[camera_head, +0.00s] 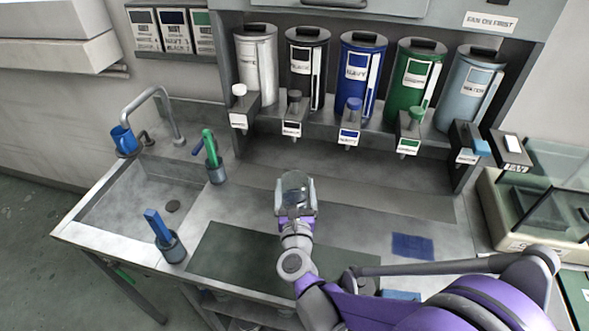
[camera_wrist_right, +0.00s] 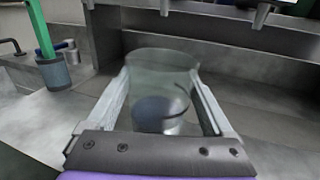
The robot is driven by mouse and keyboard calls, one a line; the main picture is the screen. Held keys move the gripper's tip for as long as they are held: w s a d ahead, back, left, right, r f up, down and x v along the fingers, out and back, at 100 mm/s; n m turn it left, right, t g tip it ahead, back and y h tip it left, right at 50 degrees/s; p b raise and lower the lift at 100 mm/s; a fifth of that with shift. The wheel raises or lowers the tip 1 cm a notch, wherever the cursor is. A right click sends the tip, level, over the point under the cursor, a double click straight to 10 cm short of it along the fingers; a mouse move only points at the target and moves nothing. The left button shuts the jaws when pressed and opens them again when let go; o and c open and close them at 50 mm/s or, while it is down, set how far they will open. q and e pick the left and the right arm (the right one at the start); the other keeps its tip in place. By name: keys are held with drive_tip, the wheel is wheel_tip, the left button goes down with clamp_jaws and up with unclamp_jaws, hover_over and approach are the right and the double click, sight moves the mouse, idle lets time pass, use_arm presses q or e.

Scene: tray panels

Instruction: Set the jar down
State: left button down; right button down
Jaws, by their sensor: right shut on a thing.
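The jar (camera_head: 294,187) is a clear, see-through vessel at the middle of the bench in the head view. My right gripper (camera_head: 296,200) is shut on it, with one finger on each side. In the right wrist view the jar (camera_wrist_right: 161,95) stands between the two pale fingers of the gripper (camera_wrist_right: 163,105), and a darker round shape shows low through its wall. I cannot tell whether its base touches the bench. My left gripper is not in view.
Several labelled canisters, including a navy one (camera_head: 362,72), stand behind on a shelf with taps below. A dark mat (camera_head: 235,250) lies front left. A sink (camera_head: 140,190), a green-handled cup (camera_head: 215,172) and a blue-handled cup (camera_head: 170,248) are left. A blue cloth (camera_head: 412,246) lies right.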

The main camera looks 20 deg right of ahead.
drive_tip(key=w+d+f, duration=0.1)
drive_tip(key=w, duration=0.2)
drive_tip(key=w+d+f, duration=0.1)
drive_tip(key=w, duration=0.3)
drive_tip(key=w+d+f, duration=0.1)
drive_tip(key=w, duration=0.2)
drive_tip(key=shift+w+d+f+p, duration=0.1)
drive_tip(key=shift+w+p, duration=0.2)
drive_tip(key=shift+w, duration=0.1)
drive_tip(key=shift+f, duration=0.15)
drive_tip(key=shift+f, duration=0.2)
drive_tip(key=shift+c, duration=0.3)
unclamp_jaws()
drive_tip(key=shift+o, duration=0.3)
